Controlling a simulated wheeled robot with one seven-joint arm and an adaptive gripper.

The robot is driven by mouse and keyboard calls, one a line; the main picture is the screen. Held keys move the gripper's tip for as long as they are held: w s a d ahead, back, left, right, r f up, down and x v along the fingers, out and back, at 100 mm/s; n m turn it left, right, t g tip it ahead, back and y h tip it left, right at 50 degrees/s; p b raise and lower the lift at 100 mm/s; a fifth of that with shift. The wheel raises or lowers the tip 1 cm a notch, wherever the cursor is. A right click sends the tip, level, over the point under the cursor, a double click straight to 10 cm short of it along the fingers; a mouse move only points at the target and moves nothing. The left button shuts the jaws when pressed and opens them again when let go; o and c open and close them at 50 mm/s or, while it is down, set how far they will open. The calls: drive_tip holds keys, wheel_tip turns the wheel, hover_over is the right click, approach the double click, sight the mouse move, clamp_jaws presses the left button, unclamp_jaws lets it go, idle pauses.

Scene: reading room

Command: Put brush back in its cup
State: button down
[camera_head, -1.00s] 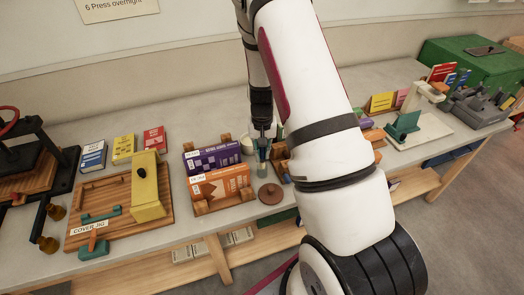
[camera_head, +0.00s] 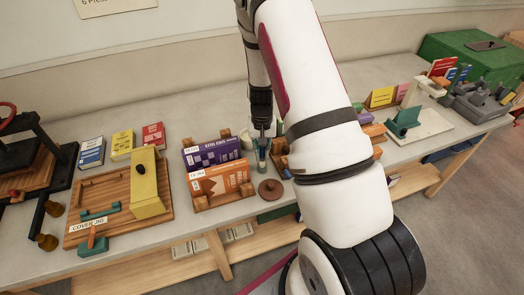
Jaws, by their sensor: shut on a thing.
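My gripper (camera_head: 262,128) points down over the bench, just right of the purple book. It is shut on a thin upright thing, most likely the brush (camera_head: 262,142), which is small and mostly hidden by the fingers. A teal-grey cup (camera_head: 261,163) is directly below the fingers. I cannot tell how deep the brush sits in it. A pale round container (camera_head: 246,139) shows partly behind the gripper. My arm covers the bench to the right of the cup.
A purple book (camera_head: 210,153) and an orange book (camera_head: 218,181) stand in a wooden rack close left of the cup. A brown round lid (camera_head: 270,189) lies in front. A wooden cover jig (camera_head: 92,203) is farther left. A green box (camera_head: 470,52) stands far right.

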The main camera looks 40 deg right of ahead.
drive_tip(key=shift+f+b, duration=0.3)
drive_tip(key=shift+f, duration=0.7)
idle(1.3)
drive_tip(key=c, duration=1.5)
unclamp_jaws()
drive_tip(key=shift+r+p, duration=1.2)
drive_tip(key=shift+r, duration=3.3)
